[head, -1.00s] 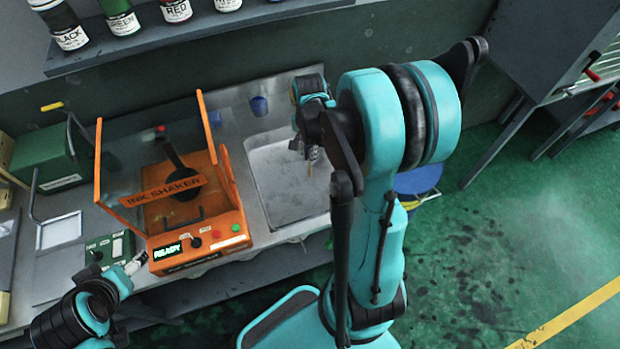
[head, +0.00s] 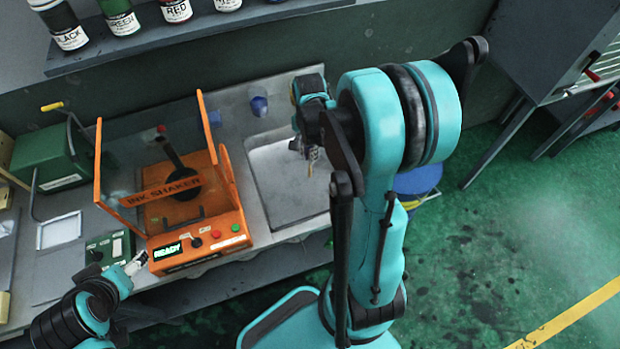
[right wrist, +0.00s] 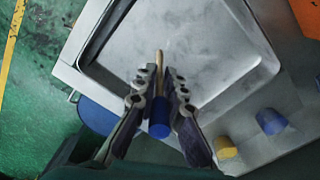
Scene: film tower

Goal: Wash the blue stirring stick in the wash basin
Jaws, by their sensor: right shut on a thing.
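The blue stirring stick (right wrist: 160,128) has a thick blue end and a thin wooden shaft. My right gripper (right wrist: 159,76) is shut on it, with the blue end toward the wrist and the shaft pointing over the wash basin (right wrist: 112,52). In the head view the basin (head: 282,185) is a shallow metal sink in the bench, and my right gripper (head: 308,152) hangs over its right part. The tip's height above the basin floor is unclear. My left gripper (head: 136,263) is low at the left, by the bench front; its fingers are too small to read.
The orange ink shaker (head: 205,240) stands left of the basin. A blue cup (head: 259,106) stands behind the basin; another blue cup (head: 214,118) is near the shaker. A blue bin (head: 418,180) stands right of the bench. Ink bottles (head: 122,17) line the shelf above.

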